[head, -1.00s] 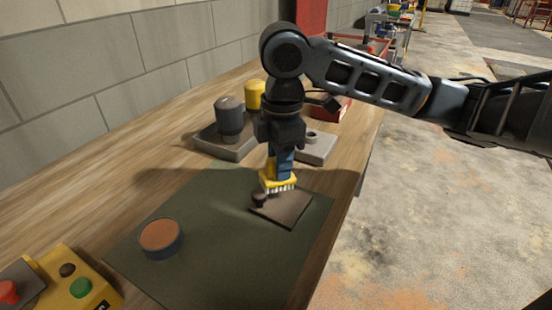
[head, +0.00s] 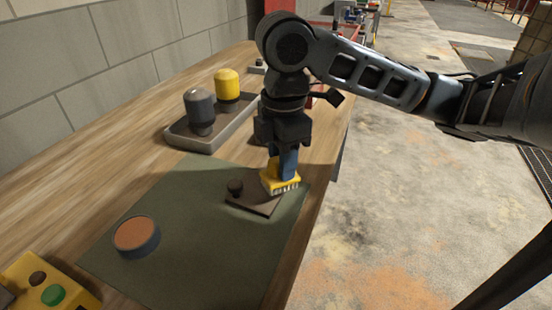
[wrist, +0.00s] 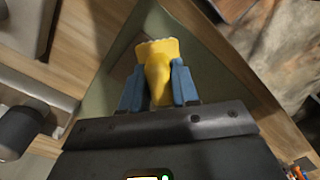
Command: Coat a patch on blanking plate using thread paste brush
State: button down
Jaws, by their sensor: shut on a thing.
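My gripper (head: 287,163) has blue fingers and is shut on the yellow thread paste brush (head: 280,181), its pale bristles pointing down. In the wrist view, the yellow brush (wrist: 158,72) sits between the two blue fingers (wrist: 158,88). The blanking plate (head: 255,203) is a flat dark brown plate with a small dark knob (head: 235,187) at its far left part. The brush is at the plate's right end; I cannot tell whether the bristles touch it. No coated patch is clear to see. A round tin with a brown-orange top (head: 137,235) stands to the left.
The plate and tin are on a dark green mat (head: 195,265) on a wooden bench (head: 120,150). Behind is a grey tray (head: 215,140) with a grey-capped (head: 199,108) and a yellow-capped piece (head: 228,85). A yellow button box (head: 52,280) is at front left. The mat's front is clear.

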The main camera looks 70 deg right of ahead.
jog(key=shift+w+r+p, duration=0.15)
jog(key=shift+w+p, duration=0.2)
jog(key=shift+w, duration=1.45)
jog(key=shift+w+r+p, duration=0.15)
jog(key=shift+w+p, duration=0.15)
jog(key=shift+w, duration=1.45)
jog(key=shift+d+r, duration=0.1)
jog(key=shift+d, duration=0.15)
jog(key=shift+s, duration=0.15)
jog(key=shift+s+r, duration=0.1)
jog(key=shift+s, duration=2.4)
jog(key=shift+s+a+r, duration=0.1)
jog(key=shift+s+r, duration=0.05)
jog(key=shift+s, duration=0.75)
jog(key=shift+w, duration=0.15)
jog(key=w+p, duration=0.1)
jog(key=w, duration=0.5)
jog(key=shift+w+r, duration=0.2)
jog(key=shift+w, duration=0.2)
